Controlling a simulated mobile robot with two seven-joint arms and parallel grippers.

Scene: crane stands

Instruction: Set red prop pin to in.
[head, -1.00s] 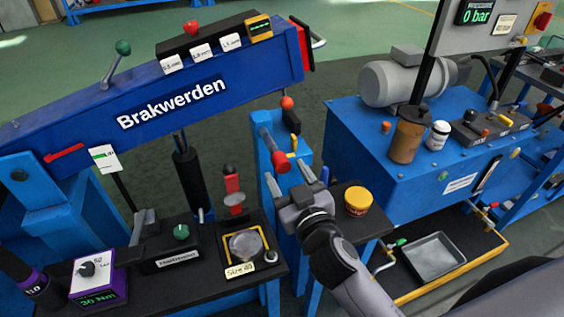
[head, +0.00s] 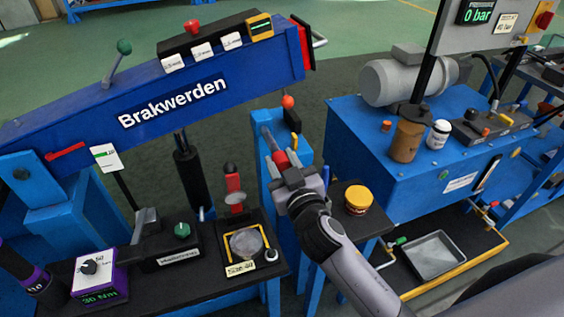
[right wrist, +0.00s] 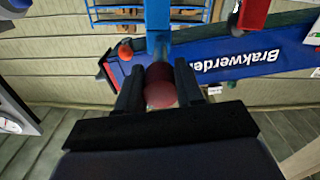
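The red prop pin (head: 281,159) sticks out toward me from the blue post beside the Brakwerden beam, its grey shaft showing behind the red end. My right gripper (head: 290,168) is at the red end and hides part of it. My left gripper is not in view.
The blue Brakwerden beam (head: 180,105) runs above and left. A small orange ball knob (head: 288,101) tops the post behind the pin. A yellow-lidded jar (head: 358,198) stands on a small table close right of my arm. The blue pump bench (head: 400,170) fills the right.

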